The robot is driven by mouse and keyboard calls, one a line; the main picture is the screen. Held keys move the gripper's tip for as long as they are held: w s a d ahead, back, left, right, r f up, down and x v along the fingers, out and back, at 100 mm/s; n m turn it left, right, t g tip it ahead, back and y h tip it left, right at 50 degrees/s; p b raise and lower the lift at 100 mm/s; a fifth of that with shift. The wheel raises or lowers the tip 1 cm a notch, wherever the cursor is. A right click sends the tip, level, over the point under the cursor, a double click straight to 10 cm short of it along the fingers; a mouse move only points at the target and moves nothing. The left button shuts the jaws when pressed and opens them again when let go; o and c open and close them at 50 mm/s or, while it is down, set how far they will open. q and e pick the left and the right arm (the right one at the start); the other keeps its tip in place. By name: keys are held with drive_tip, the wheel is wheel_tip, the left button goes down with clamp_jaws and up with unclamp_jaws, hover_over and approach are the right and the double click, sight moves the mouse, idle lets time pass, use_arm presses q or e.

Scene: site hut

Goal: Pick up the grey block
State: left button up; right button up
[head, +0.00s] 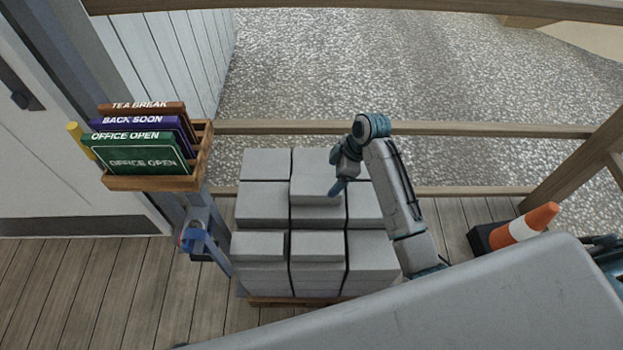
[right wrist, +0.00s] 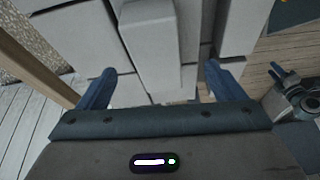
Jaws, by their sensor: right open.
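Grey blocks stand stacked in rows on a pallet (head: 262,301). One grey block (head: 316,190) in the middle column sits higher than its neighbours. My right gripper (head: 336,188) is over this block's right part in the head view, and my arm partly covers the blocks behind. In the right wrist view my right gripper (right wrist: 160,70) is open, its two blue fingers spread wide. A narrow grey block (right wrist: 160,62) shows between and beyond them, with nothing held. I cannot tell the gap between fingertips and block.
A wooden rack with signs (head: 152,183) stands left of the stack. Wooden rails (head: 270,127) run behind the blocks. Plank floor (head: 130,280) is clear at left.

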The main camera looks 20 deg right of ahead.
sight(318, 185)
drive_tip(key=shift+w+a+r+n, duration=0.1)
drive_tip(key=shift+w+r+n, duration=0.15)
drive_tip(key=shift+w, duration=0.2)
drive_tip(key=shift+w+a+r+n, duration=0.1)
drive_tip(key=shift+w+r+n, duration=0.1)
drive_tip(key=shift+w, duration=0.25)
drive_tip(key=shift+w+a, duration=0.15)
drive_tip(key=shift+w, duration=0.05)
drive_tip(key=x, duration=0.5)
drive_tip(key=shift+s+a, duration=0.1)
drive_tip(key=shift+s, duration=0.05)
drive_tip(key=x, duration=0.4)
drive_tip(key=shift+s+a, duration=0.2)
drive_tip(key=shift+s, duration=0.2)
drive_tip(key=shift+w+a+f, duration=0.1)
drive_tip(key=shift+a+f, duration=0.05)
drive_tip(key=shift+f, duration=0.3)
use_arm(q)
drive_tip(key=shift+w+f, duration=0.15)
drive_tip(key=shift+w, duration=0.15)
use_arm(e)
drive_tip(key=shift+c, duration=0.2)
drive_tip(key=c, duration=1.8)
use_arm(q)
drive_tip(key=shift+s+f, duration=0.1)
use_arm(e)
drive_tip(key=shift+r, duration=0.1)
drive_tip(key=shift+c, duration=0.4)
